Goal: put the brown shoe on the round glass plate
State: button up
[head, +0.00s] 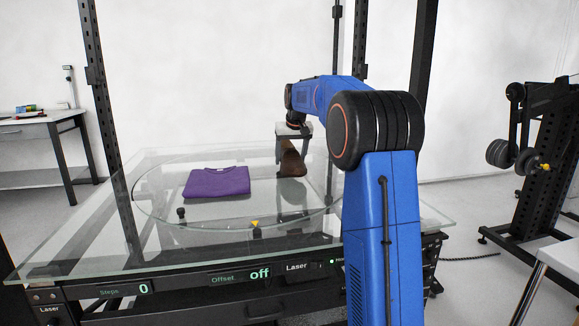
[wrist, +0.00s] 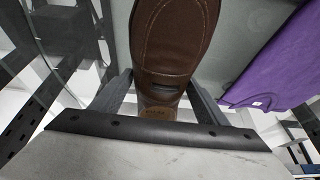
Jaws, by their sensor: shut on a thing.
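The brown shoe (head: 292,160) hangs below my gripper (head: 293,138) over the right part of the round glass plate (head: 240,222). In the wrist view the shoe (wrist: 172,45) fills the top middle, with stitching on its upper. My gripper's fingers (wrist: 158,98) stand on both sides of the shoe and are shut on it. A shadow or reflection lies on the glass under the shoe. I cannot tell whether the shoe touches the plate.
A folded purple garment (head: 217,182) lies on the plate, left of the shoe; it also shows in the wrist view (wrist: 275,62). Dark upright posts (head: 110,120) frame the turntable. A white table (head: 40,125) stands at the far left, and a black stand (head: 535,160) at the right.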

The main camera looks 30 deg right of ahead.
aim_at(292, 151)
jog(key=shift+f, duration=1.6)
jog(key=o, duration=1.3)
jog(key=shift+f, duration=0.1)
jog(key=v, duration=1.2)
jog(key=shift+a, duration=0.1)
